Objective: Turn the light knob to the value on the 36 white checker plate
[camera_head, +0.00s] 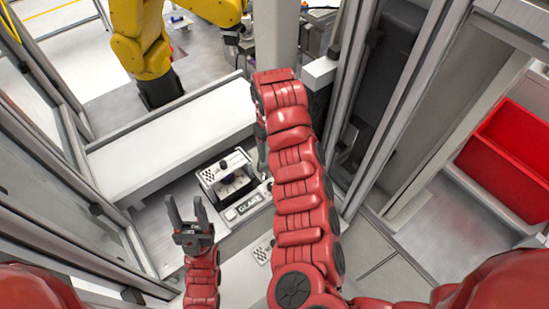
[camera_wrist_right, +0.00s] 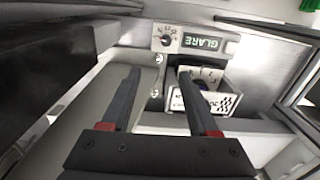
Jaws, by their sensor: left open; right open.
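A small panel with a green GLARE display (camera_wrist_right: 202,42) and a round dark knob (camera_wrist_right: 167,41) shows at the top of the right wrist view. The display is also in the head view (camera_head: 248,205). Below it in the wrist view is an open white box with a black-and-white checker plate (camera_wrist_right: 222,102); its number is too small to read. The box also shows in the head view (camera_head: 226,172). My right gripper (camera_wrist_right: 158,72) is open and empty, short of the panel. My left gripper (camera_head: 183,206) is open and empty, left of the box.
My right arm covers the middle of the head view. A second checkered plate (camera_head: 263,251) lies nearer me, partly hidden. A white ledge (camera_head: 170,140) runs behind the box. Metal posts stand both sides. A red bin (camera_head: 505,150) is at right, a yellow robot arm (camera_head: 140,40) behind.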

